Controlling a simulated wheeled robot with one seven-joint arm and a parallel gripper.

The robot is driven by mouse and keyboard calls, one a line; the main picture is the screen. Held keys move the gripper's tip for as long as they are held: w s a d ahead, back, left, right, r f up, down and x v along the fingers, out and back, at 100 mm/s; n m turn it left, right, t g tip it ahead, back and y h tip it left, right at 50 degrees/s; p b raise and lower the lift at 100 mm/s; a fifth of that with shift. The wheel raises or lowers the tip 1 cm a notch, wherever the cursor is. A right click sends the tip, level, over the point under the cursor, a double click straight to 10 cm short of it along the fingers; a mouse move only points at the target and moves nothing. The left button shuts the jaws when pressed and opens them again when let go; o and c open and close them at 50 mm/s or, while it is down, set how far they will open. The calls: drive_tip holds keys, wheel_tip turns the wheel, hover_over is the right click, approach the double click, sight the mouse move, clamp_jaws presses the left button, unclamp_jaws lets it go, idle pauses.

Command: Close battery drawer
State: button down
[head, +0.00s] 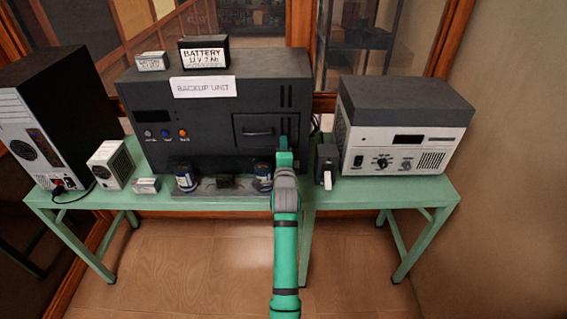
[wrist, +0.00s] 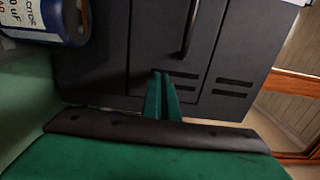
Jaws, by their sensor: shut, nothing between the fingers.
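The dark backup unit (head: 215,97) stands on the green table with a paper label on its front. Its battery drawer (head: 258,143) is at the front's right side, with a dark bar handle (head: 258,132); the handle also shows in the wrist view (wrist: 189,32). The drawer front looks near flush, but I cannot tell whether a small gap remains. My gripper (head: 284,157) is shut and empty, in front of the unit at the drawer's lower right. In the wrist view its green fingers (wrist: 162,97) point at the dark front, away from the handle. Contact is unclear.
Blue-labelled cylinders (head: 185,178) stand on a strip before the unit. A small black device (head: 327,165) stands close right of my gripper, beside a grey power supply (head: 403,130). A battery (head: 204,53) sits on top of the unit. A computer tower (head: 55,120) stands left.

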drive_tip(key=s, duration=1.2)
drive_tip(key=shift+d, duration=0.45)
drive_tip(key=s+d+f+n+g, duration=0.1)
drive_tip(key=s+f+n, duration=0.3)
drive_tip(key=s+f, duration=0.7)
drive_tip(key=s+f+n, duration=0.4)
drive_tip(key=s+f, duration=0.3)
drive_tip(key=s, duration=0.8)
drive_tip(key=s+r+n+g, duration=0.1)
drive_tip(key=s+n, duration=0.8)
drive_tip(key=s, duration=1.9)
wheel_tip(320, 180, up, 2)
drive_tip(key=shift+a+r+n+g+h, duration=0.1)
drive_tip(key=shift+a+n+g+h, duration=0.1)
drive_tip(key=shift+n+g+h, duration=0.15)
